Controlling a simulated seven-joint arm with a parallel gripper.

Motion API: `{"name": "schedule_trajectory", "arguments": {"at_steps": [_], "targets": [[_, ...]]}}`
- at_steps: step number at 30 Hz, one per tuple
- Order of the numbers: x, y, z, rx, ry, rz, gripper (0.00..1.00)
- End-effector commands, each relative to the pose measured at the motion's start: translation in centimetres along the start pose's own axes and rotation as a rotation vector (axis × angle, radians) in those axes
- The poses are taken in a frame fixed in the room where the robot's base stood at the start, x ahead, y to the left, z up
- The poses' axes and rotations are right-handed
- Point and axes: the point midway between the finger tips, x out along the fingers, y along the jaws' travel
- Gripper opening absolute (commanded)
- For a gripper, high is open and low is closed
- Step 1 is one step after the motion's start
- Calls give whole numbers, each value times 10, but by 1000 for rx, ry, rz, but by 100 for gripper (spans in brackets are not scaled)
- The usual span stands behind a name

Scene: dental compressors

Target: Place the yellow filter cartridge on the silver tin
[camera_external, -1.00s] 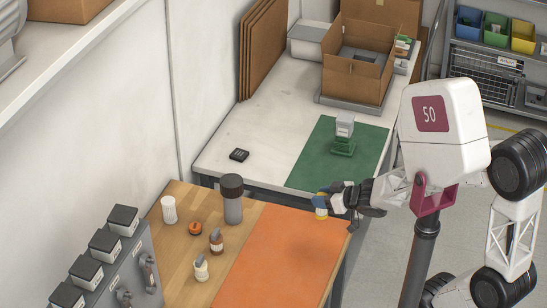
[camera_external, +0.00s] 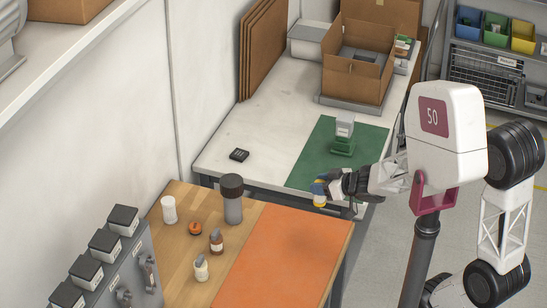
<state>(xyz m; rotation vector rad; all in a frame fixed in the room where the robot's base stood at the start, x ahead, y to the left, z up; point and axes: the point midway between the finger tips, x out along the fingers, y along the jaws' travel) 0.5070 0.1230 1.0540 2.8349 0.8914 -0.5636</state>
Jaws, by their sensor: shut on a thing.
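My gripper (camera_external: 323,190) is shut on the yellow filter cartridge (camera_external: 319,199), a small yellow piece with a pale lower part. It is held upright above the far right edge of the orange mat, near the gap between the two tables. A silver-grey piece (camera_external: 345,126) sits on top of a green stepped piece (camera_external: 343,146) on the green mat, further back. It is the most silver-looking thing here, but I cannot tell for sure that it is the silver tin. My fingers partly hide the cartridge's top.
The orange mat (camera_external: 283,255) is bare. To its left stand a grey cylinder with a dark cap (camera_external: 232,207), a white cylinder (camera_external: 169,210), an orange piece (camera_external: 195,228) and two small bottles (camera_external: 216,242). A cardboard box (camera_external: 352,82) stands at the back of the white table.

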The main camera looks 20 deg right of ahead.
Motion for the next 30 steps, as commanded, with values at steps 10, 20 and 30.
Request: {"name": "schedule_trajectory", "arguments": {"at_steps": [10,20,30], "targets": [[21,60,-30,-9,-1,-22,15],[35,126,-50,-19,-1,-52,15],[42,204,-59,-34,-1,-87,15]]}}
